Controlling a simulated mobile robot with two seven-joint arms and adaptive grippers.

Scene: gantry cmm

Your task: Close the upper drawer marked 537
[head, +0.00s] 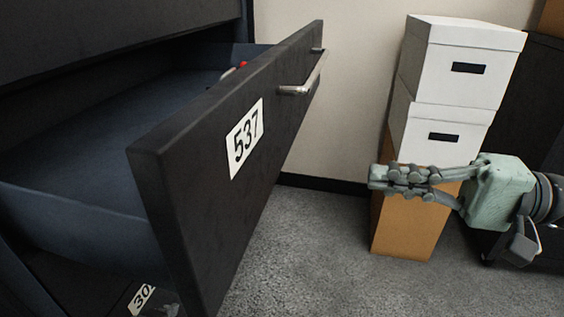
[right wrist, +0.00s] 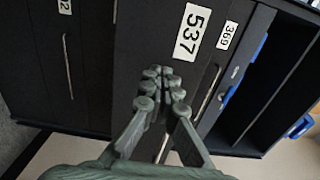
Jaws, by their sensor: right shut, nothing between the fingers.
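The upper drawer marked 537 (head: 215,185) is pulled well out of its dark cabinet on the left of the head view. Its front carries a white 537 label (head: 245,138) and a metal bar handle (head: 304,80). Something small and red lies inside near the back. My right gripper (head: 374,177) is shut and empty, to the right of the drawer front and apart from it, pointing left toward it. In the right wrist view the shut fingertips (right wrist: 160,72) point toward the dark front beside the 537 label (right wrist: 191,31). My left gripper is out of view.
A lower drawer label, partly cut off, reads 30 (head: 141,298). White boxes (head: 465,60) stand stacked on a brown box (head: 408,222) behind my right gripper. Grey carpet (head: 310,270) lies clear between drawer and boxes. The right wrist view shows a 369 label (right wrist: 227,36) and blue items on shelves.

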